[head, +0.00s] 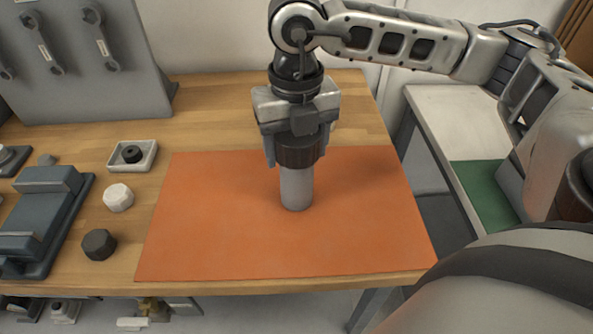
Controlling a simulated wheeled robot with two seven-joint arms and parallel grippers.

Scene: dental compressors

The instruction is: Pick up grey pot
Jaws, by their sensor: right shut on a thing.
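The grey pot (296,188) is a light grey cylinder with a dark brown ribbed upper part (298,152). It is upright at the orange mat (220,225), near the mat's middle. My right gripper (298,150) comes down from above and is shut on the pot around its dark upper part. I cannot tell whether the pot's base touches the mat. My left gripper is not in view.
A white hexagonal piece (118,197), a dark hexagonal piece (99,244) and a small tray (146,156) with a black ring lie left of the mat. A dark vise-like fixture (45,215) stands farther left. A grey tool panel (90,60) stands behind. The mat around the pot is clear.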

